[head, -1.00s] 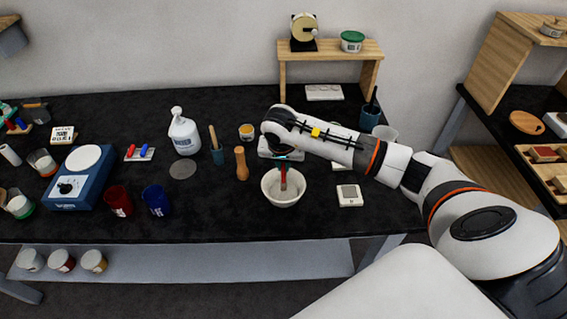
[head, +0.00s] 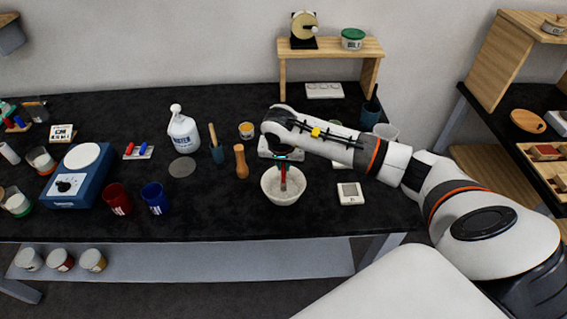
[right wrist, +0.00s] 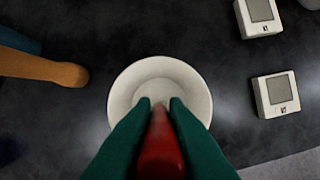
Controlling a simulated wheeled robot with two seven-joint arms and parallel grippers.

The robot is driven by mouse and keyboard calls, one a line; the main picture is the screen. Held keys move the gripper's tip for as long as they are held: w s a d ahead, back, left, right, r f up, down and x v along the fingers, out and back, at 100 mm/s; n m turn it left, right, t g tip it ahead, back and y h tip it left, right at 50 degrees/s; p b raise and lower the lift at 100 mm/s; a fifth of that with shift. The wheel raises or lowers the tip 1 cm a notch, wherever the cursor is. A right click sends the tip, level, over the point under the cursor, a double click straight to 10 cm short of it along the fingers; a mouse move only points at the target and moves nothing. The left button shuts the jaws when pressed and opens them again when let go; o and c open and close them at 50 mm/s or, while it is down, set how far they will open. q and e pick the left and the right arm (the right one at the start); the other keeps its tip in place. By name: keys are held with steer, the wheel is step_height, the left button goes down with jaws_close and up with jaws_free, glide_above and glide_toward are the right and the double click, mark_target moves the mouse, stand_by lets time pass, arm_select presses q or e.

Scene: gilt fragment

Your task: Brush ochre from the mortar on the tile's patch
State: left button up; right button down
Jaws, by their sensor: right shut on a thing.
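The mortar (head: 271,196) is a white bowl near the front of the black table; it also fills the middle of the right wrist view (right wrist: 118,88). My right gripper (head: 283,171) points down over it, shut on a red-handled brush (right wrist: 160,150). The brush's lower end is over or inside the bowl; I cannot tell whether it touches the bottom. No ochre shows clearly in the bowl. A white tile with a grey patch (head: 350,194) lies right of the mortar; it also shows in the right wrist view (right wrist: 273,94). My left gripper is not in view.
A second similar white piece (right wrist: 258,17) lies behind the tile. Red (head: 118,200) and blue (head: 156,198) cups stand further left. The table is clear in front of the mortar.

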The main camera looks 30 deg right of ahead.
steer(key=shift+s+f+b, duration=0.1)
steer(key=shift+f+b, duration=0.05)
steer(key=shift+b, duration=0.15)
stand_by(1.2)
steer(key=shift+r+p, duration=0.5)
steer(key=shift+r, duration=0.35)
steer(key=shift+r+p, duration=1.4)
steer(key=shift+r, duration=1.35)
